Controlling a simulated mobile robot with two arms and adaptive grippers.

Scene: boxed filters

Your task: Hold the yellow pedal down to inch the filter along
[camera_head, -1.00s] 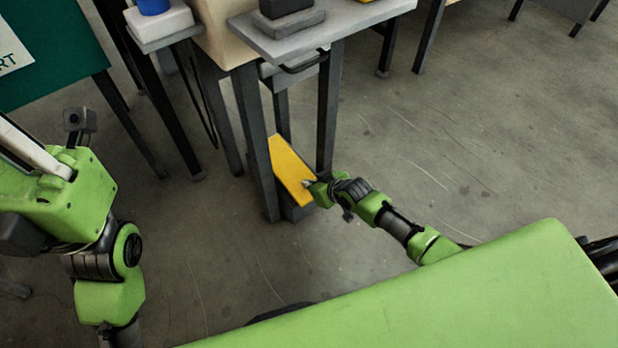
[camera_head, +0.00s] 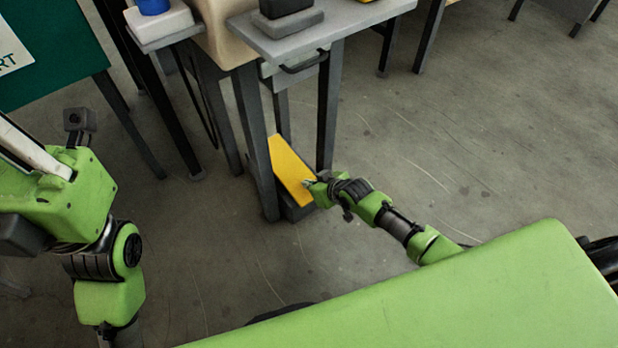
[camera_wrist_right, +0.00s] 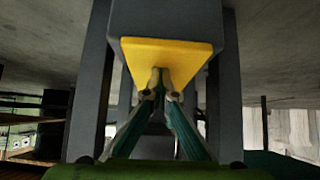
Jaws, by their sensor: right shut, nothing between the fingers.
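The yellow pedal (camera_head: 289,168) sits on a dark base low between the legs of a grey table. My right gripper (camera_head: 306,184) reaches in from the right, shut and empty, with its fingertips at the pedal's near end. In the right wrist view the yellow pedal (camera_wrist_right: 165,55) fills the upper middle, and the shut fingertips (camera_wrist_right: 158,74) meet its edge; they appear to touch it. My left arm shows at the left of the head view, but its fingers are not in view. I cannot make out a filter.
The grey table (camera_head: 345,22) stands above the pedal, with its dark legs (camera_head: 257,150) close on both sides. A green table (camera_head: 45,50) is at the upper left. The floor (camera_head: 450,140) to the right is clear.

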